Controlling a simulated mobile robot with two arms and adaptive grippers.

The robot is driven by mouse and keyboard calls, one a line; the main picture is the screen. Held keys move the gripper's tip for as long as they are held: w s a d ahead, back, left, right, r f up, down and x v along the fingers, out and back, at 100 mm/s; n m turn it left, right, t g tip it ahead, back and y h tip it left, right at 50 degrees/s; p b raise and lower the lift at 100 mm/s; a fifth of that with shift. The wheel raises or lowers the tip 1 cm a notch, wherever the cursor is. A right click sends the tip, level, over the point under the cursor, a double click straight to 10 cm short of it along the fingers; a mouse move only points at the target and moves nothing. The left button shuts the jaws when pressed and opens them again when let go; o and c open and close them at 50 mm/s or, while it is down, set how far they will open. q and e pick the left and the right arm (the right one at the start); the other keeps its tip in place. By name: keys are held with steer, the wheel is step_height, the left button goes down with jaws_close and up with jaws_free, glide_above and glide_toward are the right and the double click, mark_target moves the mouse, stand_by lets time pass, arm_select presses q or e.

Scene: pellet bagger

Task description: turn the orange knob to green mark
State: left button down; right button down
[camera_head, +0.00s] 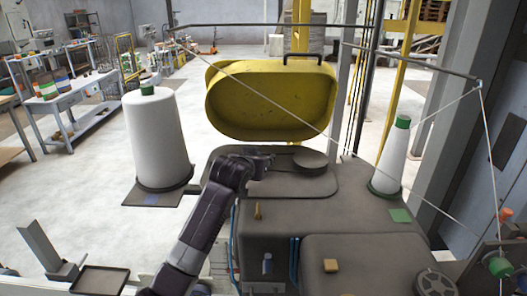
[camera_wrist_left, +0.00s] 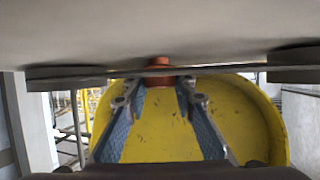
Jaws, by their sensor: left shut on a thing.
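The orange knob (camera_wrist_left: 158,63) shows in the left wrist view as a red-orange round piece between the tips of my left gripper (camera_wrist_left: 159,88). The gripper is shut on it, with the two blue-padded fingers at its sides. In the head view my left gripper (camera_head: 260,160) is at the far left part of the dark machine top, and the knob is hidden there. A green mark beside the knob cannot be made out in either view. My right gripper is not in view.
A yellow cover (camera_head: 270,100) stands open behind the machine top (camera_head: 300,215). White thread cones stand at left (camera_head: 157,140) and right (camera_head: 393,160). A round disc (camera_head: 310,160) lies close right of my gripper. Thread runs overhead.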

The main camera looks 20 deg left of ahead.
arm_select(q)
steer(key=shift+d+r+n+y, duration=0.2)
steer(key=shift+n+y, duration=0.2)
steer(key=shift+y, duration=0.2)
steer(key=shift+f+n+y, duration=0.2)
steer(key=shift+n+y, duration=0.6)
steer(key=shift+y, duration=0.1)
steer(key=n+g+y+b, duration=0.1)
steer(key=n+y+b, duration=0.1)
steer(key=y, duration=0.1)
steer(key=shift+a+f+n, duration=0.1)
steer(key=shift+n, duration=0.2)
steer(key=shift+n+g+y+b, duration=0.4)
steer(key=shift+n+y+b, duration=0.1)
steer(key=shift+b, duration=0.1)
steer(key=shift+a, duration=0.1)
steer(key=c, duration=1.6)
jaws_free()
